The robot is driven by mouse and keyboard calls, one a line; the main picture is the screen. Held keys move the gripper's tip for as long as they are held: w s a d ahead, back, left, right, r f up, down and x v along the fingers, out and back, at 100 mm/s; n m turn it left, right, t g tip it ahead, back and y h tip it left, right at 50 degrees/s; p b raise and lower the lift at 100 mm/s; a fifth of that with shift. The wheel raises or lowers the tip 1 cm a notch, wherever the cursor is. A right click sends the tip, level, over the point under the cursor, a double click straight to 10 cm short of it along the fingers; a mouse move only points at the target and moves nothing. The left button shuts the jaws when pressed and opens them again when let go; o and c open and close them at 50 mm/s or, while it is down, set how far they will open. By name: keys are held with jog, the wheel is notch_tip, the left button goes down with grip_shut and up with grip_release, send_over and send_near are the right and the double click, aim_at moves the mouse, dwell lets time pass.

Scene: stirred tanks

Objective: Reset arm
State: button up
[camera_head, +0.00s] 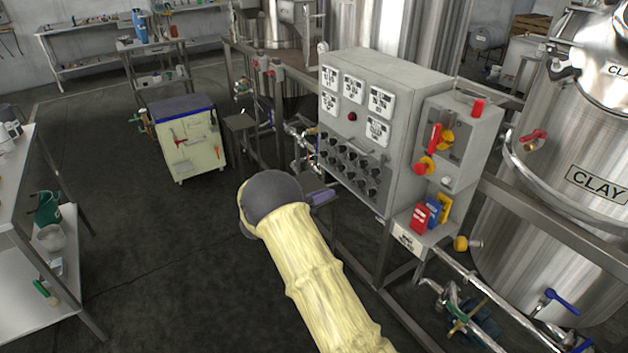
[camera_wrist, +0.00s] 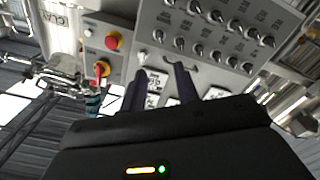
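My arm in its pale yellow sleeve reaches up from the bottom of the head view to a dark grey wrist joint. That joint mostly hides my gripper there; only a dark purplish part shows beside it, in front of the control cabinet (camera_head: 370,195). In the wrist view my gripper (camera_wrist: 158,84) has its two dark fingers apart, with nothing between them. The control cabinet's knob panel (camera_wrist: 215,58) fills the upper right of that view, beyond the fingers. I cannot tell the exact gap between the fingers and the cabinet.
A switch box (camera_head: 460,135) with red and yellow knobs is fixed to the cabinet's right. Red and blue padlocks (camera_head: 430,213) sit on a ledge below it. A steel tank (camera_head: 540,190) stands right, a tool cart (camera_head: 188,140) back left, a shelf table (camera_head: 25,250) left. Floor between is clear.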

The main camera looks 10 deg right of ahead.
jog(key=w+r+n+t+y+p, duration=0.2)
jog(key=w+r+n+t+y, duration=0.1)
jog(key=r+t+y, duration=0.25)
jog(key=s+a+r+n+y+p, duration=0.25)
jog(key=s+a+r+y, duration=0.2)
jog(key=y, duration=0.35)
jog(key=s+n+g+y+p, duration=0.1)
jog(key=s+g, duration=0.8)
jog(key=s, duration=2.1)
jog(key=shift+s+d+f+n+y+p, duration=0.15)
jog(key=shift+s+f+n+y+p, duration=0.35)
jog(key=shift+y, duration=0.75)
jog(key=shift+w+r, duration=0.1)
jog(key=shift+w, duration=0.15)
